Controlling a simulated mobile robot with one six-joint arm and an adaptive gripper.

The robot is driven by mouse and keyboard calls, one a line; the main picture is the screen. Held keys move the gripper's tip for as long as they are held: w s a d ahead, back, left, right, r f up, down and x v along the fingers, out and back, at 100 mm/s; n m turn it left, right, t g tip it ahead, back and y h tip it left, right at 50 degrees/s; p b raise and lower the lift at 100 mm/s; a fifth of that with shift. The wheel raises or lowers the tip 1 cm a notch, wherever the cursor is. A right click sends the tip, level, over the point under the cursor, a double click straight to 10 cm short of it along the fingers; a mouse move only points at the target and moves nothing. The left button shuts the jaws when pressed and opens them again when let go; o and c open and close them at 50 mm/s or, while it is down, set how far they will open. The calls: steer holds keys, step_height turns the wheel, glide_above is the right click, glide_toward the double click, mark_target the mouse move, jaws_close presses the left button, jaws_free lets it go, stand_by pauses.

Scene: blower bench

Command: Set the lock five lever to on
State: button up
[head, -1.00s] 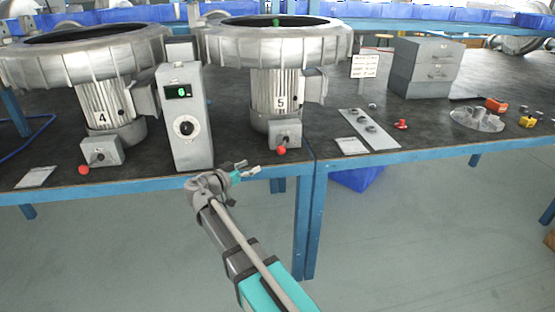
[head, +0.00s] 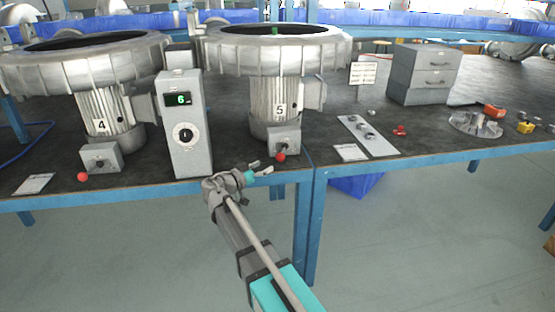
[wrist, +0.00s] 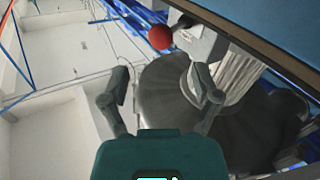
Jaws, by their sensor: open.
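The lock five lever ends in a red ball knob (head: 280,158) and sits on a small grey box (head: 284,140) at the foot of the blower marked 5 (head: 279,100). The knob points down toward the bench's front edge. In the wrist view the red knob (wrist: 159,38) is beyond my fingers, near the top middle, with its grey box (wrist: 195,40) beside it. My gripper (head: 262,169) is open and empty, just left of and below the knob in the head view. Its two spread fingers show in the wrist view (wrist: 162,80), apart from the knob.
Blower 4 (head: 98,115) has a similar box with a red knob (head: 83,177) at left. A grey control box (head: 184,135) reading 6 stands between the blowers. The bench's blue front edge (head: 400,164) runs close to my gripper. Open floor lies in front.

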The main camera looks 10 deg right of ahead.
mark_target(280, 158)
steer(key=x, duration=0.8)
